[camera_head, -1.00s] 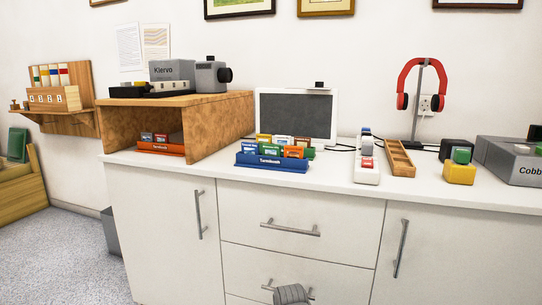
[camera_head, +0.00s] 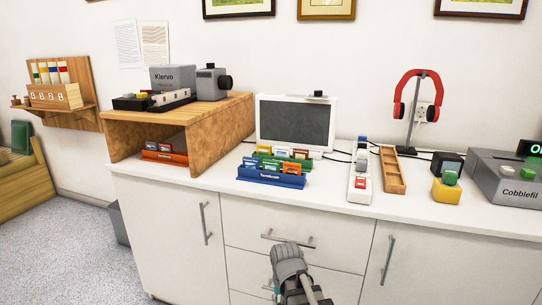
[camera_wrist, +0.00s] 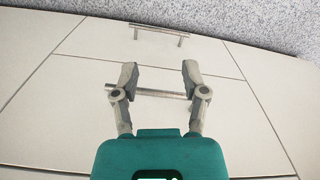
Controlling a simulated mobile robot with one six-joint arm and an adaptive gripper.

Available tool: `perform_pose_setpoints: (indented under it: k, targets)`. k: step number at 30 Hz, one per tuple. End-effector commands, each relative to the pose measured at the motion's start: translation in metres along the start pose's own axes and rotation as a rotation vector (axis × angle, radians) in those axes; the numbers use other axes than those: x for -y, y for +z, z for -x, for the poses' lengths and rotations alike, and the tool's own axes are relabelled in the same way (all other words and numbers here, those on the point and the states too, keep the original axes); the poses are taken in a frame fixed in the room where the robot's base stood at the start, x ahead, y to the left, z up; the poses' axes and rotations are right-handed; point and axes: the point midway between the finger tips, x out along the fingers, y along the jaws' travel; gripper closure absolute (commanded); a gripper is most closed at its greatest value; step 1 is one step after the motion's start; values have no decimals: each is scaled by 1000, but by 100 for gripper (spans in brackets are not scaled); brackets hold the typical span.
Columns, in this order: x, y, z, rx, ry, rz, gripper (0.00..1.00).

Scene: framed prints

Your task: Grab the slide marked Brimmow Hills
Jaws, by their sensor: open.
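Several small coloured slides stand in a blue rack (camera_head: 270,178) on the white counter, in front of the white-framed screen. A few more slides stand in an orange rack (camera_head: 165,157) under the wooden riser. The slide labels are too small to read, so I cannot tell which one is marked Brimmow Hills. My gripper (camera_wrist: 159,75) is open and empty in the wrist view, facing the drawer fronts. In the head view my arm shows at the bottom middle, in front of the drawers, below the counter top and apart from both racks.
The wooden riser (camera_head: 220,120) carries a grey projector and a black tray. A white strip holder (camera_head: 360,185), a wooden tray (camera_head: 392,170), a headphone stand (camera_head: 411,135), a yellow block (camera_head: 446,192) and a grey box (camera_head: 505,178) stand to the right. A drawer handle (camera_wrist: 150,93) projects ahead.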

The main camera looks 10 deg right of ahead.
Motion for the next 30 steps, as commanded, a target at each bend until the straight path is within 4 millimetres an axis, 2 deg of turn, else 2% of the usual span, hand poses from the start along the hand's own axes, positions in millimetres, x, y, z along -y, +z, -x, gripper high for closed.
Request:
perform_pose_setpoints:
  k: [1,3,30]
  targets:
    - [1,-4,19,0,0,-16,43]
    - [2,-7,31,-1,0,-40,43]
    - [12,-43,176,-3,-2,-326,43]
